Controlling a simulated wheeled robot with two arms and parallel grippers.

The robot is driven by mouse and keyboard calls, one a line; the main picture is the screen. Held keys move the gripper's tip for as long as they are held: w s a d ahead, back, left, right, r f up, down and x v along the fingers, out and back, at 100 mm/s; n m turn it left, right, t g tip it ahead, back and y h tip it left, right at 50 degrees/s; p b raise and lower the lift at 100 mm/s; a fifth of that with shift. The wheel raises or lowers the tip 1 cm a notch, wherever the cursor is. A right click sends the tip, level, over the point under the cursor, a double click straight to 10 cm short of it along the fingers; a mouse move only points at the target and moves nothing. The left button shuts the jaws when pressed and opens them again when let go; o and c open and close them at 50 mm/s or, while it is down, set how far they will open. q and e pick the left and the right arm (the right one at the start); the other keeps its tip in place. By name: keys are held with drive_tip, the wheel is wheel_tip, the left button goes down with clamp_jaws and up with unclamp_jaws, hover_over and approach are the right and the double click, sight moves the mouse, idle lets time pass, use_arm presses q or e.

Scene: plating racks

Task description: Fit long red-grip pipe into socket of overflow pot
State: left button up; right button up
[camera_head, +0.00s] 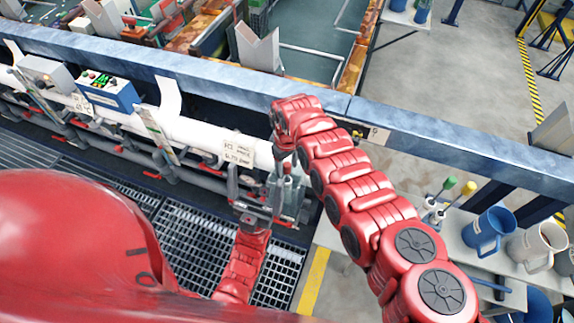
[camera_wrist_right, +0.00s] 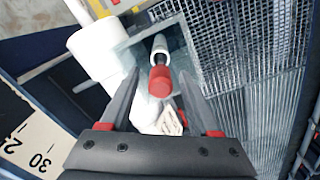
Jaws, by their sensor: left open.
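My left gripper (camera_head: 254,190) is open just below the right one, in front of the white pipe. I cannot make out what lies between its fingers.
A white pipe (camera_head: 205,135) with labels runs along the blue rail (camera_head: 440,145). Dark grating (camera_head: 190,240) lies below. A blue control box (camera_head: 108,93) stands at left.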

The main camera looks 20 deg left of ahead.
drive_tip(key=shift+r, duration=0.1)
drive_tip(key=shift+r+p, duration=0.3)
drive_tip(key=shift+p, duration=0.05)
wheel_tip(320, 180, up, 12)
drive_tip(key=b, duration=0.3)
drive_tip(key=shift+f, duration=0.2)
